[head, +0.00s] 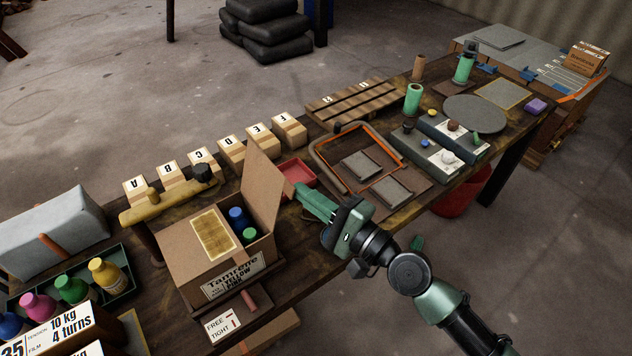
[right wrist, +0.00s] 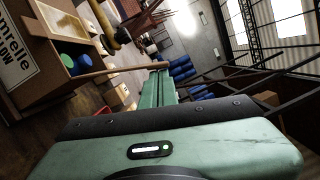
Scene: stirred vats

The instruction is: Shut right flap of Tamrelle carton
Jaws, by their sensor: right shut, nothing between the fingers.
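The Tamrelle carton (head: 190,270) is a brown box on the bench with printed lettering on its front. Its left part is covered and bears a yellowish label (head: 213,233). Its right flap (head: 263,190) stands up, roughly upright, leaving bottles with blue (head: 238,215) and green (head: 249,235) caps exposed. My right gripper (head: 301,193) is shut and empty, just right of the raised flap, on its outer side. In the right wrist view the flap (right wrist: 115,73) shows nearly edge-on by the fingertips (right wrist: 161,75); I cannot tell if they touch. My left gripper is not in view.
A red tray (head: 296,171) lies behind the gripper. An orange-rimmed tray (head: 398,150) is to its right. Lettered boxes (head: 230,150) line the back edge. A yellow bar with a dark knob (head: 160,206) lies behind the carton. Coloured bottles (head: 72,289) stand at left.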

